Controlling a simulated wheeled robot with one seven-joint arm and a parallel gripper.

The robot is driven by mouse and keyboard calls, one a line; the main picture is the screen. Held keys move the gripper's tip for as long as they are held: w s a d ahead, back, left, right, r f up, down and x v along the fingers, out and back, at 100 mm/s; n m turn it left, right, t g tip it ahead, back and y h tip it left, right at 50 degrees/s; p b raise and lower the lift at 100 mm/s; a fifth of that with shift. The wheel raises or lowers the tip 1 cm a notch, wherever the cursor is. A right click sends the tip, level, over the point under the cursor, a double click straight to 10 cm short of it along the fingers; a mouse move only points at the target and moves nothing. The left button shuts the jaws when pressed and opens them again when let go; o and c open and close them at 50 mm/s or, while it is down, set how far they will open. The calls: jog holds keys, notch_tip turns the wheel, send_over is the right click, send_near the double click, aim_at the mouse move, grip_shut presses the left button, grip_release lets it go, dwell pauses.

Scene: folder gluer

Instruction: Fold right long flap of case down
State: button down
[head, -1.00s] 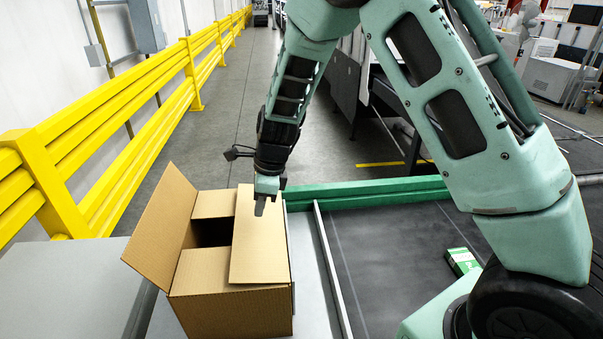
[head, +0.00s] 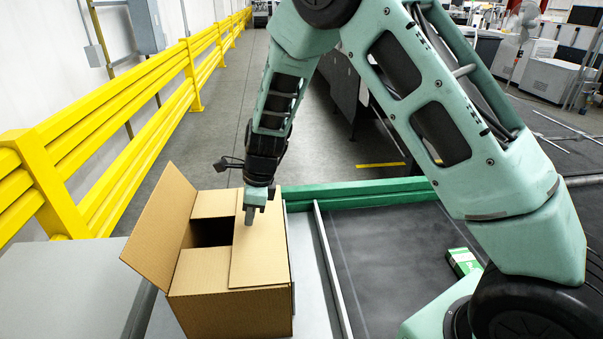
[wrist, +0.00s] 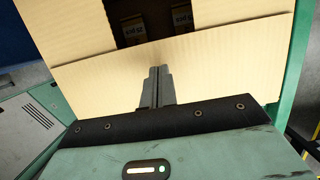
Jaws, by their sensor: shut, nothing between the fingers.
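The brown cardboard case (head: 230,312) stands at the lower left in the head view. Its right long flap (head: 260,248) lies folded inward, about flat over the right part of the top. The left long flap (head: 160,230) stands up and leans outward. The two short flaps (head: 205,270) are folded in, with a dark opening between them. My gripper (head: 249,222) is shut and empty, pointing down at the right flap; whether it touches cannot be told. In the wrist view the shut fingers (wrist: 157,75) lie over the flap, and small boxes (wrist: 158,25) show inside the case.
A grey metal surface (head: 65,290) lies left of the case. A metal rail (head: 333,275) and a dark belt (head: 400,260) with a green box (head: 464,262) lie to the right. A green beam (head: 360,192) runs behind.

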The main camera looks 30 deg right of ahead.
jog(key=a+p+v, duration=0.2)
jog(key=p+v, duration=0.6)
jog(key=shift+w+r+p, duration=0.3)
jog(key=shift+r+p, duration=0.05)
jog(key=shift+r, duration=0.3)
jog(key=shift+d, duration=0.1)
dwell(1.2)
